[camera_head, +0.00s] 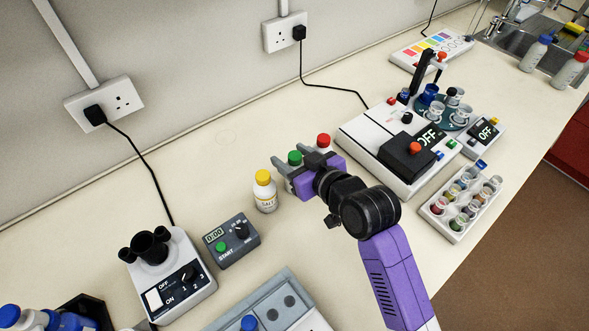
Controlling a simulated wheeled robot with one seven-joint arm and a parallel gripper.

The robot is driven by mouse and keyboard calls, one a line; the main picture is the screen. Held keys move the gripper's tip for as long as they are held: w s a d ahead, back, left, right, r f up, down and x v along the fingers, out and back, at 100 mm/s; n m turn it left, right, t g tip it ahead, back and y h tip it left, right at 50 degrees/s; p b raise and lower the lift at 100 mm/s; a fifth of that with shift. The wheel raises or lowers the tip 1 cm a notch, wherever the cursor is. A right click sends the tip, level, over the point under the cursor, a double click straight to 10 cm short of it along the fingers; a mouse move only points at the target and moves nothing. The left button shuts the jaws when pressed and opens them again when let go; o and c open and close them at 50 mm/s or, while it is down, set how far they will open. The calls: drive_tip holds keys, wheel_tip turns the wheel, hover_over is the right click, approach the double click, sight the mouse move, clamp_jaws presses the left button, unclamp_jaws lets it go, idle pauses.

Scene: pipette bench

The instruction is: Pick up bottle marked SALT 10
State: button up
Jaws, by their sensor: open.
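A white bottle with a yellow cap (265,191) stands upright on the bench. Its label seems to read SALT, but the number is too small to read. My gripper (281,174) is open, low over the bench just right of this bottle, with its fingers pointing left. A green-capped bottle (295,158) stands at or behind the fingers, its body mostly hidden; I cannot tell whether it is between them. A red-capped bottle (323,141) stands behind the gripper, also mostly hidden. Their labels do not show.
A timer (231,241) and a vortex mixer (172,277) stand at the left front. A grey device (275,302) is at the front edge. A white instrument (353,146) and a vial rack (440,224) are at the right. Bare bench lies left of the yellow-capped bottle.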

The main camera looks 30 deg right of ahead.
drive_tip(key=shift+x, duration=0.85)
drive_tip(key=shift+s, duration=0.1)
drive_tip(key=shift+c, duration=0.2)
clamp_jaws()
